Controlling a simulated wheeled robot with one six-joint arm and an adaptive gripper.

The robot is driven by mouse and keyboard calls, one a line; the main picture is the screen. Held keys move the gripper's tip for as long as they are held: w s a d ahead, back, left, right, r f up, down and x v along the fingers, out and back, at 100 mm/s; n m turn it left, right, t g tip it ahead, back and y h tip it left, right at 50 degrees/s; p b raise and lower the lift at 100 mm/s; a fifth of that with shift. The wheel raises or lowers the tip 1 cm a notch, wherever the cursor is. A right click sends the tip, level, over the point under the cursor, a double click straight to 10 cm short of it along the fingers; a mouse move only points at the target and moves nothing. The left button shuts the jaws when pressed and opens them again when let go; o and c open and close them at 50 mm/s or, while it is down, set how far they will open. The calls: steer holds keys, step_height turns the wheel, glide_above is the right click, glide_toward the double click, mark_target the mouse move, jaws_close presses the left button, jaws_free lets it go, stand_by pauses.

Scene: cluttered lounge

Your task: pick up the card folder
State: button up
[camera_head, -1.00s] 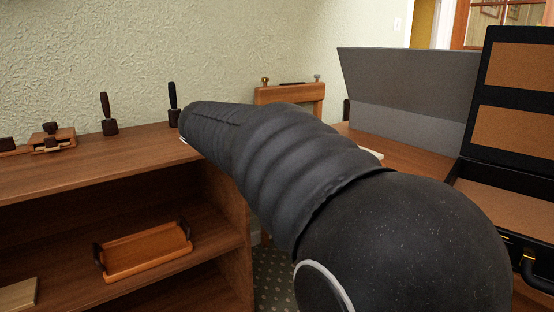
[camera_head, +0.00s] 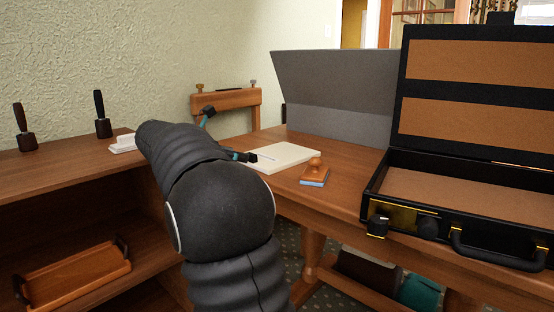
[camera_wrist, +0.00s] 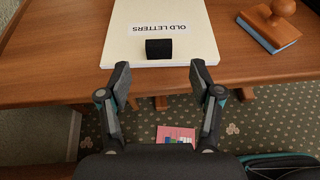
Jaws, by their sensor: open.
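The card folder (camera_head: 290,156) is a flat cream folder lying on the wooden desk. In the wrist view the folder (camera_wrist: 190,18) carries a label reading "OLD LETTERS", with a small black block at its near edge. My gripper (camera_wrist: 159,76) is open and empty. Its two fingertips are spread near the two corners of the folder's near edge, with nothing between them but a view of the desk edge and floor. In the head view my arm hides part of the gripper and the folder's left end.
A wooden stamp (camera_head: 314,173) with a blue base lies right of the folder. An open black briefcase (camera_head: 470,235) stands further right, and a grey panel (camera_head: 335,95) stands behind. A bookcase (camera_head: 70,168) is at left, holding a wooden tray (camera_head: 75,275).

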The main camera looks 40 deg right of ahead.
steer(key=shift+r+b+x, duration=0.2)
steer(key=shift+b+x, duration=0.1)
steer(key=shift+x, duration=1.3)
steer(key=shift+r+b+x, duration=0.2)
steer(key=shift+b+x, duration=0.05)
steer(key=shift+x, duration=1.35)
steer(key=shift+w+d, duration=0.1)
steer(key=shift+d, duration=0.05)
steer(key=shift+c, duration=0.2)
jaws_close()
